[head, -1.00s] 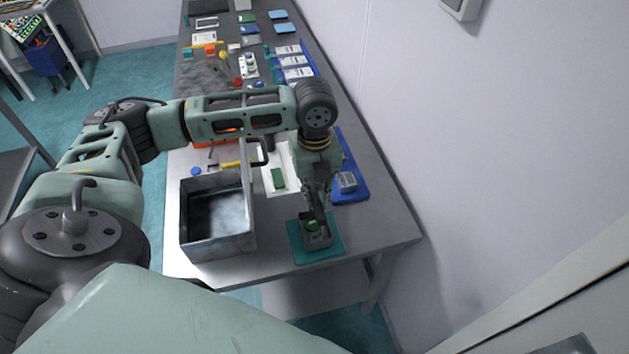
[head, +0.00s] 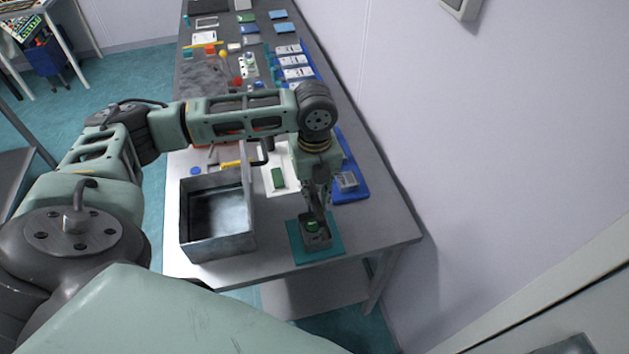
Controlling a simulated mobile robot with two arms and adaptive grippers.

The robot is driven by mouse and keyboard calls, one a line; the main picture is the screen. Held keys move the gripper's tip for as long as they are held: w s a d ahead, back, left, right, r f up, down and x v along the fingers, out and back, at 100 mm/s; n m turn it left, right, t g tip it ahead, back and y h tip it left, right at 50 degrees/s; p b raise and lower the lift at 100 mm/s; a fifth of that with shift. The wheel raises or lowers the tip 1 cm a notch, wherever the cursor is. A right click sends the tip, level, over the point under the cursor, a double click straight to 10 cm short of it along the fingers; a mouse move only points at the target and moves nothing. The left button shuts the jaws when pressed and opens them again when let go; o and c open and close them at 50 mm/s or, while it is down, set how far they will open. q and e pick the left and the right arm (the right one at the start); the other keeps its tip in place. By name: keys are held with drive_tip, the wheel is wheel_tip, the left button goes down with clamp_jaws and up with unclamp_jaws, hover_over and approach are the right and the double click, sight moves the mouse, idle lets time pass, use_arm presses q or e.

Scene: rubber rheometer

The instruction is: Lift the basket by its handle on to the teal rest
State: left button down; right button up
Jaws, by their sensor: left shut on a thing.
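The small grey basket (head: 317,239) is at the near right end of the bench, over the teal rest (head: 298,254). I cannot tell for sure whether its base touches the rest. A green item (head: 312,226) shows inside the basket. My left gripper (head: 316,208) points down just above the basket and is shut on its handle. The fingers hide most of the handle. My right gripper is not in view.
An open grey metal box (head: 218,246) stands left of the rest. A blue tray (head: 352,190) with a small grey block lies behind it. A white sheet with a green block lies between them. Farther back the bench is crowded; the right front corner is clear.

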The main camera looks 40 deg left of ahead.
use_arm(q)
drive_tip(key=shift+f, duration=0.25)
drive_tip(key=c, duration=1.6)
unclamp_jaws()
wheel_tip(320, 180, up, 12)
drive_tip(key=shift+d+f, duration=0.1)
